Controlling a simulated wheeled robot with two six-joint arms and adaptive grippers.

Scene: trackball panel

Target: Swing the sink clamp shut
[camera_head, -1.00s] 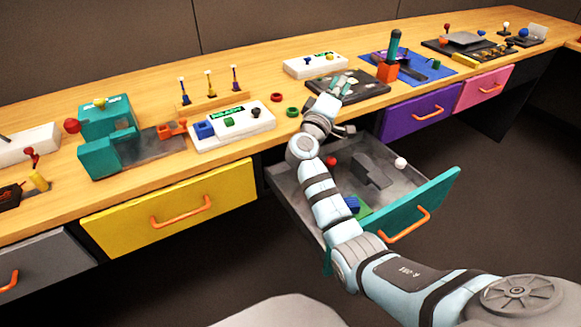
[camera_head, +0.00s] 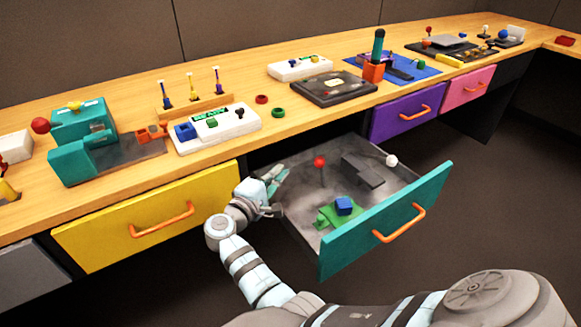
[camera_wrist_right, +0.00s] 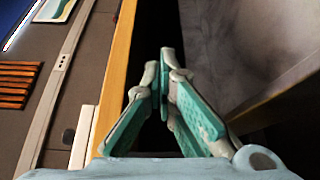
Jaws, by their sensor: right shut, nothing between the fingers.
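I cannot tell for certain which object is the sink clamp. The open teal-fronted drawer (camera_head: 335,262) holds a grey stepped block (camera_head: 362,170), a red ball (camera_head: 320,162), a white ball (camera_head: 391,160) and a green piece (camera_head: 327,218) with a blue cube (camera_head: 343,206) on it. My right gripper (camera_head: 275,176) is at the drawer's left rear, left of the red ball and apart from it. Its fingers are shut and empty; in the right wrist view, the fingertips (camera_wrist_right: 166,58) meet over a dark gap beside the counter edge. My left gripper is not in view.
The wooden counter (camera_head: 215,80) carries a teal machine (camera_head: 85,135), a white panel (camera_head: 218,130), a dark panel (camera_head: 333,88) and an orange block with a teal handle (camera_head: 374,72). The yellow drawer (camera_head: 150,215) and purple drawer (camera_head: 405,112) are closed.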

